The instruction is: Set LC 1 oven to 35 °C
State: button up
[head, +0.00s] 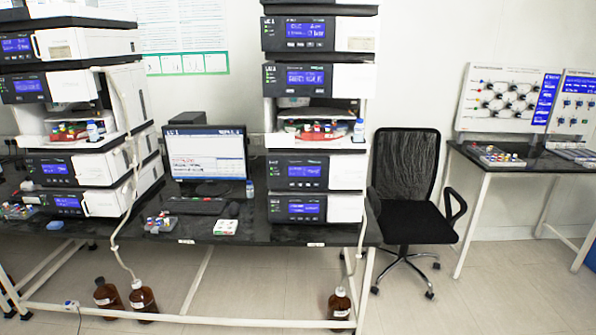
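Two instrument stacks stand on the dark bench, one at the left (70,170) and one in the middle (348,172). Each has several modules with dark fronts and lit blue displays. The middle stack has displays at the top (306,30), below it (306,78), and two lower down (303,171) (303,208). The left stack has similar displays (28,86) (55,169). The module labels and display values are too small to read, so I cannot tell which module is the LC 1 oven. My gripper is not in view.
A monitor (207,155) and keyboard (195,206) sit between the stacks. Open bays hold colored-cap vials (312,127). Brown bottles (143,299) with tubing stand on the floor under the bench. A black chair (408,215) stands right of it. The floor in front is clear.

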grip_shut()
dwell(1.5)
